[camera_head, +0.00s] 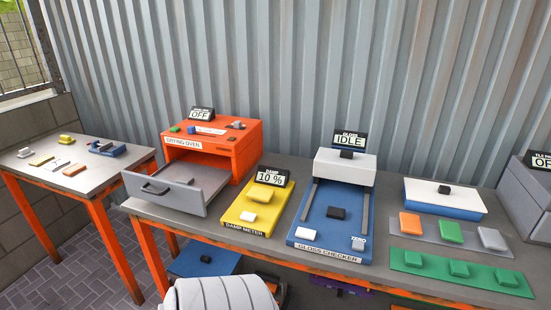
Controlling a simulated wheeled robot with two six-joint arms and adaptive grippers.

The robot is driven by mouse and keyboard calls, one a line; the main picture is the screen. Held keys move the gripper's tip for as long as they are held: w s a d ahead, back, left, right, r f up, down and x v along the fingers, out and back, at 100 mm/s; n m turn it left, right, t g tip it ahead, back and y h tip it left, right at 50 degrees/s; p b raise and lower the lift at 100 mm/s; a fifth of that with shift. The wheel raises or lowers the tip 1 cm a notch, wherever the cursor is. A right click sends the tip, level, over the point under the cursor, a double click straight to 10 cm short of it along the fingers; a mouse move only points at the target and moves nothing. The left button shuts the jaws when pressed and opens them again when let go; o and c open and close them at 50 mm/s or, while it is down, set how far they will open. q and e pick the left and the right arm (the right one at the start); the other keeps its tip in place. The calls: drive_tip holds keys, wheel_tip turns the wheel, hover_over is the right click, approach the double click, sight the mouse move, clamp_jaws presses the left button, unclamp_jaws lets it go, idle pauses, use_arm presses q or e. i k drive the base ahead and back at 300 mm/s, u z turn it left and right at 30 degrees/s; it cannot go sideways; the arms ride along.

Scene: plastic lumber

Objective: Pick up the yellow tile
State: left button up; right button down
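A small flat yellowish tile (41,160) lies on the left table (105,160), among other small pieces. Beside it on the same table lie a whitish tile (57,165) and an orange tile (74,170). A small yellow block-like piece (66,139) stands farther back on that table; I cannot tell its exact form.
The main table (270,235) carries the orange drying oven (230,145) with its drawer (175,189) pulled out, the yellow damp meter (257,208), the blue gloss checker (330,225) and a green strip (460,273). A corrugated wall stands behind.

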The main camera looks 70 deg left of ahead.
sight(257, 193)
drive_tip(key=u, duration=0.55)
drive_tip(key=i, duration=0.85)
drive_tip(key=u, duration=0.85)
